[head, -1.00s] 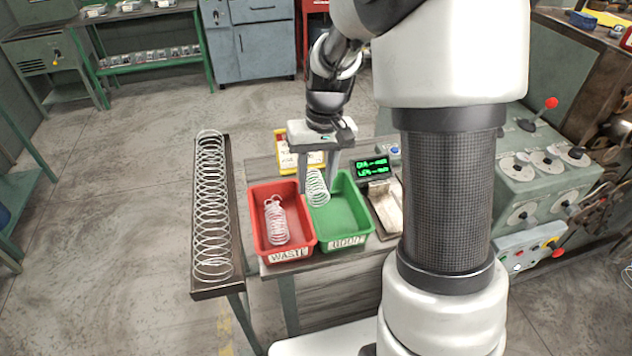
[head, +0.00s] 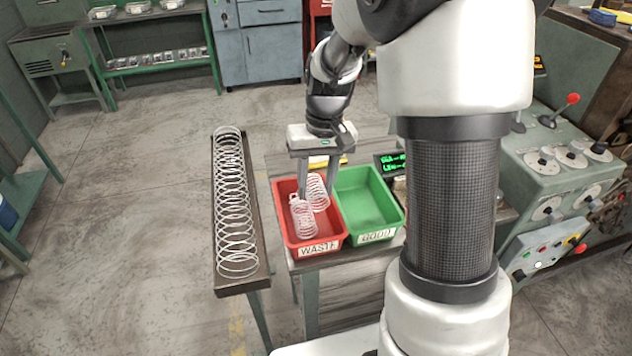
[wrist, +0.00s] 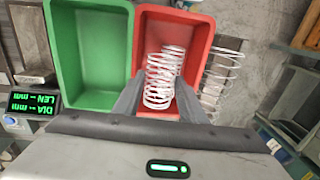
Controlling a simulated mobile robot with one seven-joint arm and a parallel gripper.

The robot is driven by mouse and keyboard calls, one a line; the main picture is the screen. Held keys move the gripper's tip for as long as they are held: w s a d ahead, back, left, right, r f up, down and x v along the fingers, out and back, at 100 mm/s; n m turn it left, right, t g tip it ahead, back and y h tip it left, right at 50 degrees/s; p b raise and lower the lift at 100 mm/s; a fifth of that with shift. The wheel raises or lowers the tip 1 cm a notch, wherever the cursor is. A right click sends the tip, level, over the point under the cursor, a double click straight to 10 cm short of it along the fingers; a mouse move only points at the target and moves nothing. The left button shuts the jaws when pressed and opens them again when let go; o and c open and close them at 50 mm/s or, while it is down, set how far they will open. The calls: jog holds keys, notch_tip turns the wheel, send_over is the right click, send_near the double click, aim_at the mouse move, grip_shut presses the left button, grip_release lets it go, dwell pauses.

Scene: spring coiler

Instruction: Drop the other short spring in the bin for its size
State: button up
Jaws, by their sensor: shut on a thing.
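My gripper (head: 317,188) points down over the red WASTE bin (head: 328,243) and is shut on a white short coil spring (head: 319,194). The held spring is at the bin's mouth; I cannot tell how far it reaches inside. Another short spring (head: 303,221) lies in the WASTE bin, just in front of it. In the wrist view the two springs (wrist: 160,90) overlap between the fingers, with the red bin (wrist: 203,25) behind them. The green GOOD bin (head: 368,213) stands right of the red one and is empty.
A long coil spring (head: 235,215) lies on a narrow dark stand (head: 240,286) at the left. A green-lettered display (head: 392,163) stands behind the green bin. The coiler's control panel (head: 545,250) is at the right. Floor left of the stand is clear.

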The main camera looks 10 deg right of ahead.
aim_at(317, 194)
notch_tip(317, 194, down, 3)
jog(key=shift+f+b, duration=0.15)
jog(key=shift+b, duration=0.7)
jog(key=o, duration=1.2)
jog(key=shift+d, duration=0.1)
jog(key=shift+w+r, duration=0.1)
jog(key=shift+r, duration=0.45)
jog(key=r, duration=0.5)
jog(key=r+p, duration=0.1)
jog(key=r, duration=0.5)
jog(key=d+r+p, duration=0.1)
jog(key=r, duration=0.4)
jog(key=shift+r, duration=0.2)
